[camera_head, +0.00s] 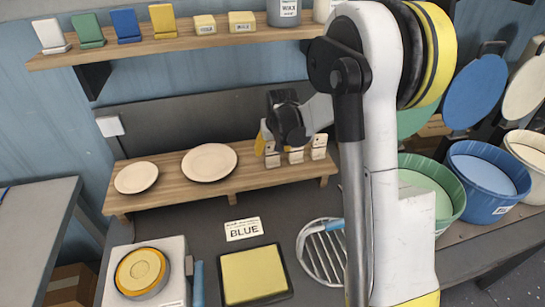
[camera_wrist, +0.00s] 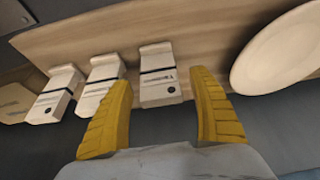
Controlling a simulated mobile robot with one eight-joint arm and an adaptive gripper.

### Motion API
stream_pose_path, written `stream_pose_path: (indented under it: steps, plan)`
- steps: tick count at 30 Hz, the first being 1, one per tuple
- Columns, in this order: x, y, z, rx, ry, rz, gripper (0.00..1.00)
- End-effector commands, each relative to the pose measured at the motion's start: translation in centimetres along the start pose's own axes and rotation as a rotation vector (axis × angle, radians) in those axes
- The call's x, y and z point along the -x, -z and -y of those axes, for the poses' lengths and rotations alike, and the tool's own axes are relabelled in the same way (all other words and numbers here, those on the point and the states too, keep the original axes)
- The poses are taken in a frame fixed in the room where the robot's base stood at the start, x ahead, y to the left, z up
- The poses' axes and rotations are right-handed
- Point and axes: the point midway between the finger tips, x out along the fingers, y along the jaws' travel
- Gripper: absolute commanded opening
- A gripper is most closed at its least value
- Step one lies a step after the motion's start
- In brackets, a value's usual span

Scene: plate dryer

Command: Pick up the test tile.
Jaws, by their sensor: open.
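Several small pale L-shaped tiles with a dark band stand on the low wooden shelf. I cannot tell which is the test tile. The one nearest the plates, the leftmost tile (camera_head: 272,159) in the head view, shows between my fingertips as the wrist view's right-hand tile (camera_wrist: 160,78). Two more, a middle tile (camera_wrist: 102,84) and a left tile (camera_wrist: 57,94), stand beside it in the wrist view. My gripper (camera_wrist: 162,112) is open and empty, its yellow fingers to either side of the right-hand tile. Contact is not visible. My arm hides part of the head view.
Two cream plates, a large plate (camera_head: 209,162) and a small plate (camera_head: 136,177), lie on the same shelf (camera_head: 230,186). The upper shelf (camera_head: 180,43) holds coloured tiles and wax containers. Below are a BLUE label (camera_head: 243,229), a yellow pad (camera_head: 254,274) and a wire rack (camera_head: 322,252). Buckets stand right.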

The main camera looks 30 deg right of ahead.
Motion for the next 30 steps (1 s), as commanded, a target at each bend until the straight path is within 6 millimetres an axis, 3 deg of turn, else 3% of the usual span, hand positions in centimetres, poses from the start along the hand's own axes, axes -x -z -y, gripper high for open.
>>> stream_pose_path:
  steps: [1,2,7,19,30]
  plan:
    - [0.0,0.0,0.0,0.000,0.000,0.000,0.70]
    - [0.0,0.0,0.0,0.000,0.000,0.000,0.62]
    - [0.0,0.0,0.0,0.000,0.000,0.000,0.11]
    - [0.5,0.2,0.0,0.000,0.000,0.000,0.10]
    - [7.1,2.9,0.0,0.000,0.000,0.000,0.10]
